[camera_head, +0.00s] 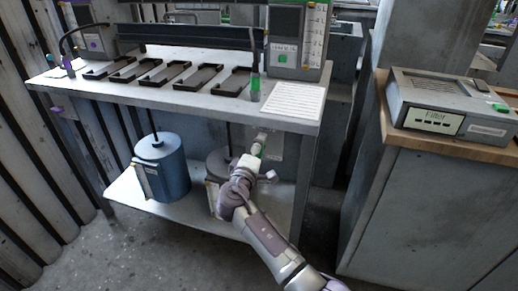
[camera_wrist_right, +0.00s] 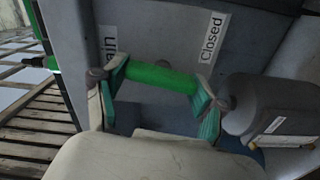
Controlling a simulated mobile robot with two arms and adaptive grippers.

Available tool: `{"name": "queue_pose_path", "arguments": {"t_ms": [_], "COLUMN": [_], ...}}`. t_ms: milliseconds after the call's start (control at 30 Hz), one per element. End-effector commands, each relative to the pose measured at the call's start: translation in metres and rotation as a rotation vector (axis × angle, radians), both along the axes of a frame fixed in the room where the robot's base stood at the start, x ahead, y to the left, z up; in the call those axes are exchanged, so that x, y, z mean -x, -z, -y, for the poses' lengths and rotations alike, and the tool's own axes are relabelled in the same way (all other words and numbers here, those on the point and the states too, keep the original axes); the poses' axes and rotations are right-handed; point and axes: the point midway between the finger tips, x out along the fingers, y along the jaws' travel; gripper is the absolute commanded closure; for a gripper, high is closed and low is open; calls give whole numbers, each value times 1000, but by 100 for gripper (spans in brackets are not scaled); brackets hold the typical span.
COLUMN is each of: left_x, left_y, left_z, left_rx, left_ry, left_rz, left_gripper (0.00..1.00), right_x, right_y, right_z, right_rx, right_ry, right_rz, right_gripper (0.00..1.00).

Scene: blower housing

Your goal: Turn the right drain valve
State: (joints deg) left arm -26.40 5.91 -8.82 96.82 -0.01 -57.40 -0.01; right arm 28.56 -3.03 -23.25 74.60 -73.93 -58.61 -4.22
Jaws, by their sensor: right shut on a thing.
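The right drain valve's green handle (camera_wrist_right: 162,77) runs across the middle of the right wrist view. My right gripper (camera_wrist_right: 158,88) has one teal-padded finger at each end of it and is shut on it. My left gripper is not in view.
The bench (camera_head: 180,97) overhangs my right gripper and carries several black brackets (camera_head: 157,75). A blue canister (camera_head: 172,170) and a grey canister (camera_head: 216,163), partly behind my arm, stand on the lower shelf. A filter box (camera_head: 450,103) sits on the cabinet at right.

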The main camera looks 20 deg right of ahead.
Motion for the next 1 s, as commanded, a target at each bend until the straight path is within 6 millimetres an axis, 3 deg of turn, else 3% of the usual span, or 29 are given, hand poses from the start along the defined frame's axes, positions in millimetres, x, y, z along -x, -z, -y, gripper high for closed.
{"name": "queue_pose_path", "arguments": {"t_ms": [67, 100, 233, 667, 1000], "left_x": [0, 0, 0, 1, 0], "left_y": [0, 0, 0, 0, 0], "left_z": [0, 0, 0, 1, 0], "left_rx": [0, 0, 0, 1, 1], "left_ry": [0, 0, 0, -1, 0], "left_rz": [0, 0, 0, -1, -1], "left_gripper": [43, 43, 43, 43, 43], "right_x": [-1, -1, -1, 6, 62], "right_y": [-2, -2, -2, 1, 1], "right_z": [-1, -1, -1, -5, -43], "right_rx": [0, 0, 0, -2, -3], "right_ry": [-3, -3, -3, -2, -3], "right_rz": [4, 4, 3, 1, 0], "right_gripper": [64, 23, 4, 4, 4]}}
